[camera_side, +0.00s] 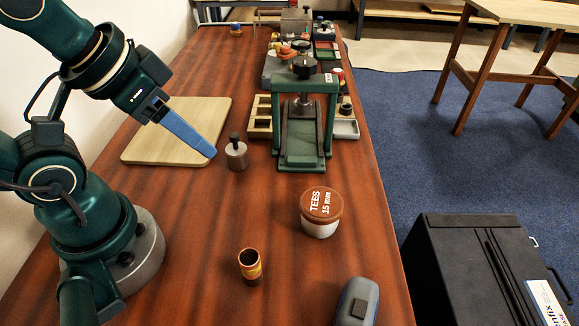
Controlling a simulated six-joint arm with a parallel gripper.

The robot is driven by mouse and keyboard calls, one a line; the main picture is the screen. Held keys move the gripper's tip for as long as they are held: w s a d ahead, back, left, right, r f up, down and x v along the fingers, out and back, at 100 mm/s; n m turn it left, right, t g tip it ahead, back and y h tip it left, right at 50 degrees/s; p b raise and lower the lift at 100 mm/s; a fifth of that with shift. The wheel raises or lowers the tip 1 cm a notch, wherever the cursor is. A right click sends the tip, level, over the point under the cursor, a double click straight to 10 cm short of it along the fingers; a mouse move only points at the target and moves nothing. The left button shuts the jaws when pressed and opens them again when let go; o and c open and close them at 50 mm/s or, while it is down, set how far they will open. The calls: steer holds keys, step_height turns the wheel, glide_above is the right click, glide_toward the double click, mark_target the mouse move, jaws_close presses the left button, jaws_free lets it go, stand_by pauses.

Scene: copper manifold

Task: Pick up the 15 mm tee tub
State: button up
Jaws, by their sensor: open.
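The 15 mm tee tub (321,212) is a short round white tub with a brown lid marked "TEES 15 mm". It stands upright on the wooden bench, right of the middle and near the bench's right edge. My gripper (212,153) has blue fingers pointing down to the right. It is open, above the bench near the right corner of the pale wooden board, up and to the left of the tub and well apart from it. The gap between the fingers is hard to see from this side. Nothing shows between them.
A small metal cylinder with a dark knob (236,153) stands close beside my fingertips. A green press (304,120) stands behind the tub. Bare bench lies left of the tub.

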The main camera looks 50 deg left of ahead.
steer(key=o, duration=0.8)
steer(key=shift+d, duration=0.1)
steer(key=n+g+h, duration=0.4)
steer(key=n+h, duration=0.8)
steer(key=n, duration=0.4)
glide_above(313, 196)
steer(key=s+a, duration=0.3)
step_height(313, 196, down, 4)
steer(key=a+f+n, duration=0.1)
steer(key=f, duration=0.1)
steer(key=w+a+f+n+t, duration=0.1)
steer(key=n, duration=0.1)
steer(key=a+f+n+h, duration=0.1)
steer(key=f, duration=0.1)
steer(key=shift+w+a+f+t, duration=0.1)
steer(key=shift+w+f+t, duration=0.15)
steer(key=shift+f+t, duration=0.05)
steer(key=shift+s+f+n, duration=0.1)
steer(key=shift+f+n, duration=0.1)
steer(key=shift+n, duration=0.2)
steer(key=x, duration=0.6)
steer(key=shift+r+x, duration=0.15)
steer(key=shift+x, duration=1.25)
steer(key=shift+r+x, duration=0.15)
steer(key=shift+x, duration=1.3)
